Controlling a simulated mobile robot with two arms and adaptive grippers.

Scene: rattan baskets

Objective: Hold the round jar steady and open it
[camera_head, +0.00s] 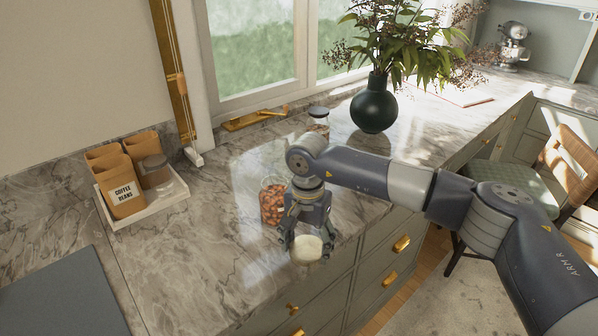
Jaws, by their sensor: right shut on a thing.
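The round glass jar (271,205) with reddish-brown contents stands upright on the marble counter, near the middle of the view. Its glass rim shows and I see no lid on it; part of its right side is hidden by my right gripper. My right gripper (307,240) points down in front and to the right of the jar, near the counter's front edge. It is shut on a pale round lid (307,251), held apart from the jar's mouth. My left gripper is not in view.
A white tray (150,208) with coffee-bean bags and a glass jar stands at the left. A second jar (318,121) and a dark vase (374,108) with a plant stand behind. Drawers lie below the front edge. The counter left of the jar is clear.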

